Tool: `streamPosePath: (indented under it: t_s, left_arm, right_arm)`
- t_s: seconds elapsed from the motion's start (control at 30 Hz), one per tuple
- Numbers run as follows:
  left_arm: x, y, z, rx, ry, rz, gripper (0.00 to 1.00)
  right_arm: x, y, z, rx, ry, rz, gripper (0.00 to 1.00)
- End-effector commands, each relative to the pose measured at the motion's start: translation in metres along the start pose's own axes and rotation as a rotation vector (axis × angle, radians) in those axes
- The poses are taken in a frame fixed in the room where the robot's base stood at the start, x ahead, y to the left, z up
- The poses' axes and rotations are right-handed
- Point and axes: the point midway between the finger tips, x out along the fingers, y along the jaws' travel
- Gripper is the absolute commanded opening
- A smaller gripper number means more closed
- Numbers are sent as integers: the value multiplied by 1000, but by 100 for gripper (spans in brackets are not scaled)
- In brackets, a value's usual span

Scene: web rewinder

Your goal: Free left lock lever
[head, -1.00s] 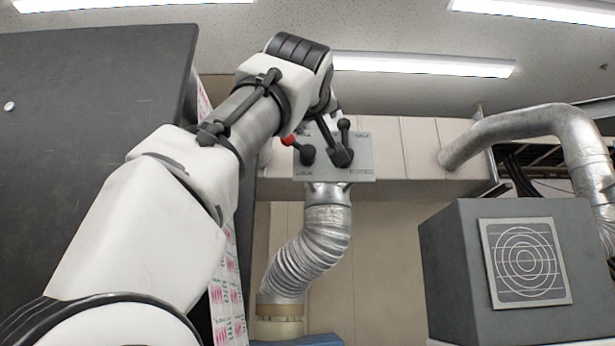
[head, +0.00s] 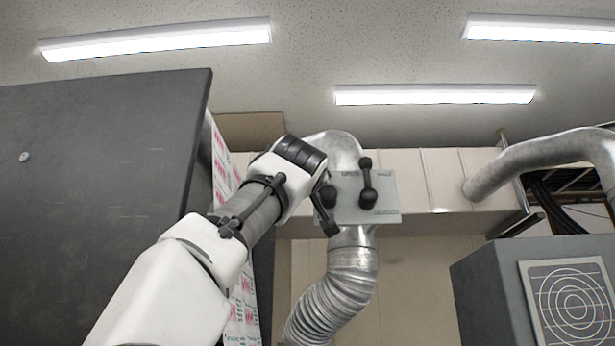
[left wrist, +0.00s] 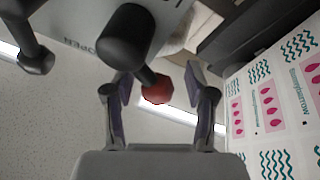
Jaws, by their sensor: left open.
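The grey lever panel (head: 388,196) carries two black levers. The left lock lever (head: 328,194) shows only its hub in the head view; its handle is hidden behind my left gripper (head: 326,208). The right lever (head: 367,182) points up. In the left wrist view the left lever's hub (left wrist: 126,38) and its red knob (left wrist: 158,91) are clear. The red knob is between the open fingers of my left gripper (left wrist: 158,98), with gaps on both sides. The other black lever (left wrist: 30,50) is at the upper left there. My right gripper is not in view.
A silver flexible duct (head: 345,285) runs below the panel. A large dark cabinet side (head: 90,200) stands at the left, beside a printed web (head: 243,310). A grey box with a round grille (head: 490,290) is at the lower right.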

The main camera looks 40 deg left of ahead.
Motion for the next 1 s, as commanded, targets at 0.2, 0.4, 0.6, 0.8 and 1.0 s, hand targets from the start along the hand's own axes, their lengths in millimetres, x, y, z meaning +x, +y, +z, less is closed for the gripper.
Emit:
streamPosePath:
  t_s: [0.2,0.4,0.6,0.8,1.0]
  left_arm:
    - [-1,0,0,0,0,0,13]
    - [0,0,1,0,-1,0,0]
    - [3,5,-4,104,-24,33,0]
    - [6,15,-6,304,-61,100,0]
    - [6,19,-5,407,-80,133,0]
  right_arm:
    - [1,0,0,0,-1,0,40]
    - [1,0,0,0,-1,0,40]
    - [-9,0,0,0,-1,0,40]
    - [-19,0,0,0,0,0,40]
    - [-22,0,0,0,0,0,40]
